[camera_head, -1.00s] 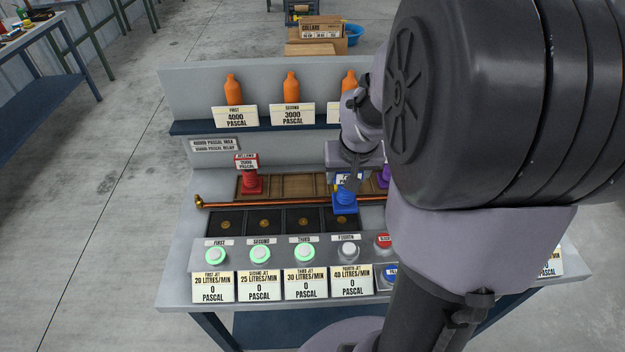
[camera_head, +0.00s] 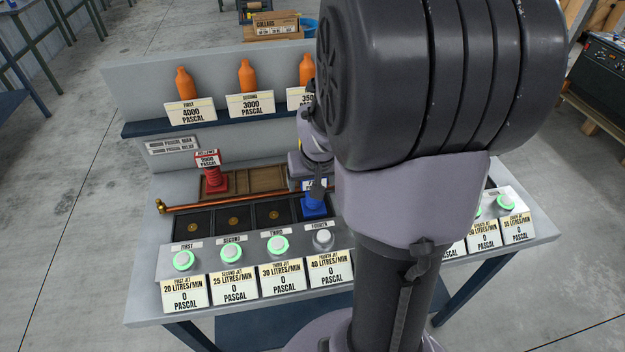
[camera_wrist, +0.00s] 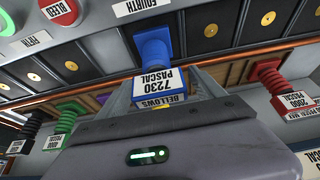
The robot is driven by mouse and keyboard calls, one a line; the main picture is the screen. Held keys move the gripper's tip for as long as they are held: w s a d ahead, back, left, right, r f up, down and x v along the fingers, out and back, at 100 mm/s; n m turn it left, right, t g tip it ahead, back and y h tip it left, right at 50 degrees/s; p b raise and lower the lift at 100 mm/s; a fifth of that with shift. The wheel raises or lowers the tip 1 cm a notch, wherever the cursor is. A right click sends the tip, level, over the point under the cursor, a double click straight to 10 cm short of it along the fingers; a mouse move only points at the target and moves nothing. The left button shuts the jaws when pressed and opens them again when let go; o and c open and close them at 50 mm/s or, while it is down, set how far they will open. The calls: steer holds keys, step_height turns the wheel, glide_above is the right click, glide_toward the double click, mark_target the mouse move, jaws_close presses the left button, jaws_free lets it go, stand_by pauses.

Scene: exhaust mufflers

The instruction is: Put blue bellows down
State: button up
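The blue bellows (camera_head: 314,206) is upright at the fourth dark pad of the bench row. In the wrist view the blue bellows (camera_wrist: 153,46) has its base over that pad, below the FOURTH label, and its white tag reads 7230 PASCAL. My gripper (camera_wrist: 160,84) has one finger on each side of the tagged top and appears shut on it. In the head view my gripper (camera_head: 315,184) is above the bellows, partly hidden by my arm. Whether the base touches the pad is not clear.
A red bellows (camera_head: 214,180) stands in the wooden tray (camera_head: 254,179) behind a copper pipe (camera_head: 190,207). Orange bottles (camera_head: 247,76) stand on the shelf.

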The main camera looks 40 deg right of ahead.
steer(key=p+v, duration=0.5)
steer(key=v, duration=0.6)
steer(key=s+a+r+y, duration=0.1)
steer(key=s+a+r, duration=0.2)
steer(key=a, duration=0.5)
steer(key=s+a+r+n+t+y, duration=0.1)
steer(key=s+a+r+y, duration=0.1)
steer(key=a, duration=0.6)
steer(key=s+a+r+y, duration=0.1)
steer(key=s+a+r, duration=0.2)
steer(key=a, duration=0.6)
steer(key=shift+s+r+n+t, duration=0.4)
